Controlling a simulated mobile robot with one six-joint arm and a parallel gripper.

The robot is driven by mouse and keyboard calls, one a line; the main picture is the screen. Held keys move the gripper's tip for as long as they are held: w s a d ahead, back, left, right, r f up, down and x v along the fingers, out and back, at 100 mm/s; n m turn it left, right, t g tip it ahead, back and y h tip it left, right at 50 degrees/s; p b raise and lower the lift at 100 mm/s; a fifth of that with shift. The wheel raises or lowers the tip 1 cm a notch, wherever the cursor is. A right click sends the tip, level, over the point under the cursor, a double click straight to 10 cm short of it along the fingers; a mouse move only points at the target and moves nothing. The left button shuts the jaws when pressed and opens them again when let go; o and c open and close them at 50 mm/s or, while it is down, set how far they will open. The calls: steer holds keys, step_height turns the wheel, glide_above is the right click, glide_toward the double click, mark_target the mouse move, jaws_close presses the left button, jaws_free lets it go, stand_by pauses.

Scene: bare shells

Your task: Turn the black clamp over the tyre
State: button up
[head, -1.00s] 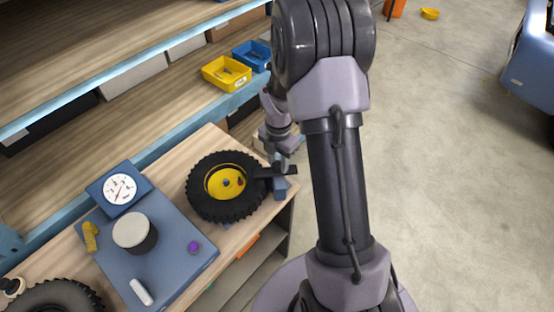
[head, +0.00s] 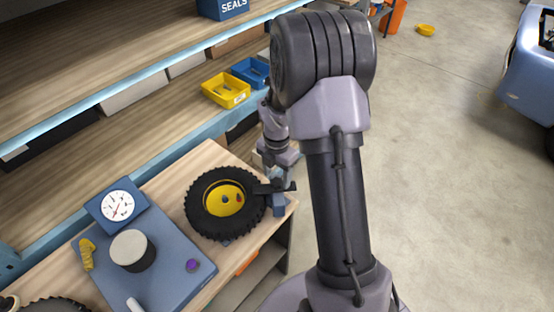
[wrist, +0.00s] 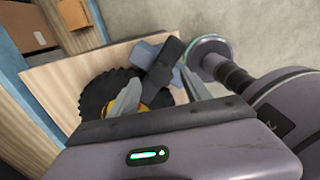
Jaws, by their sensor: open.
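The tyre (head: 203,222) is black with a knobbly tread and a yellow hub (head: 222,198). It lies flat near the bench's right end; part of it shows in the wrist view (wrist: 96,92). The black clamp (head: 264,188) is a dark bar on a blue block (head: 279,205) beside the tyre. In both views its inner end overlaps the tyre's edge; I cannot tell whether it touches. My gripper (head: 277,174) is above the clamp. In the wrist view its open fingers (wrist: 160,76) stand on either side of the clamp bar (wrist: 164,62). The contact is unclear.
A blue board (head: 165,265) with a dial gauge (head: 117,206), a round white-topped part (head: 132,250) and small pieces lies left of the tyre. A second tyre (head: 62,304) is at the lower left. Yellow (head: 226,90) and blue (head: 251,72) bins stand on the shelf behind.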

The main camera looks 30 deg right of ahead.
mark_target(277, 181)
step_height(277, 181, up, 16)
steer(key=p, duration=0.2)
